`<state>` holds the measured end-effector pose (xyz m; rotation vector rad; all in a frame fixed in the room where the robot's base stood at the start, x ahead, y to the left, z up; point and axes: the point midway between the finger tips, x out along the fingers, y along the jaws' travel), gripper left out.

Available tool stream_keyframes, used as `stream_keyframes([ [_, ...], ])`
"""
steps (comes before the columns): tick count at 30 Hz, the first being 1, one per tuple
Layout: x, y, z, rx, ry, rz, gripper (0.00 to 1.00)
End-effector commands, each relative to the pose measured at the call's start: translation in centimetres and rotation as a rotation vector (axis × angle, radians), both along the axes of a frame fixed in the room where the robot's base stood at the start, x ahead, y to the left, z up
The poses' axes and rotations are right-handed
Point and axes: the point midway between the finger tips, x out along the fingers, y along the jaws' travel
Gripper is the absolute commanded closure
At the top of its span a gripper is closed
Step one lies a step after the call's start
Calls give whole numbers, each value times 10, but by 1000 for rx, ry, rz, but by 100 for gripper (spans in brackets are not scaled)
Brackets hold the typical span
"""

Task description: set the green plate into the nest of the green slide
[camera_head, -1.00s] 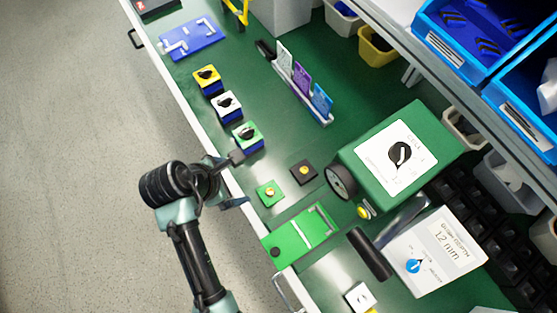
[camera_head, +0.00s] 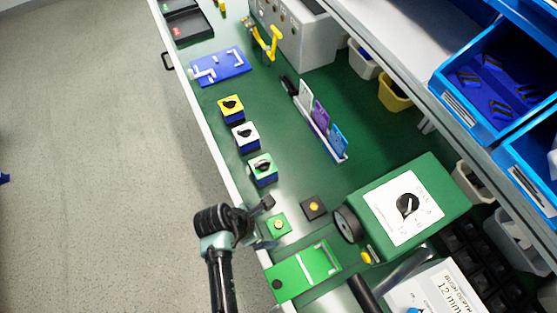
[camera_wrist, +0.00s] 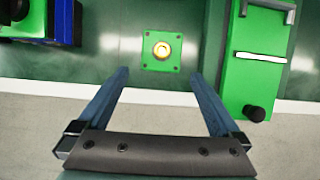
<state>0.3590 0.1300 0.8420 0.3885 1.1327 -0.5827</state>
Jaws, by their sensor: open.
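The green plate (camera_head: 279,225) is a small square with a yellow round knob in its middle. It lies flat on the bench; the wrist view shows it whole (camera_wrist: 161,63), with a screw at each corner. The green slide (camera_head: 318,262) is a longer green panel to its right, with a pale bar across it and a black knob at its near end; it also shows in the wrist view (camera_wrist: 248,82). My gripper (camera_wrist: 160,76) is open and empty, its two blue fingers pointing toward the plate's near side, one to either side. They do not enclose the knob.
A dark square plate with a yellow knob (camera_head: 313,207) sits just beyond the green one. A green-topped switch block (camera_head: 263,169) stands to the left, with white and yellow ones farther along. A large green box with a dial (camera_head: 405,207) stands at the right.

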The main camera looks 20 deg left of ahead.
Motion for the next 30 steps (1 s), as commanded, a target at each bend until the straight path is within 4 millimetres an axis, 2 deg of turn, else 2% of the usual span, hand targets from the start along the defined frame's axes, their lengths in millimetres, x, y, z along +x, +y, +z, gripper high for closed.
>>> stream_keyframes([
  [6,8,-8,-24,0,1,-1,0],
  [15,9,-8,-28,2,0,-1,0],
  [17,9,-8,-28,2,0,-1,9],
  [30,9,-8,-28,2,0,-1,88],
])
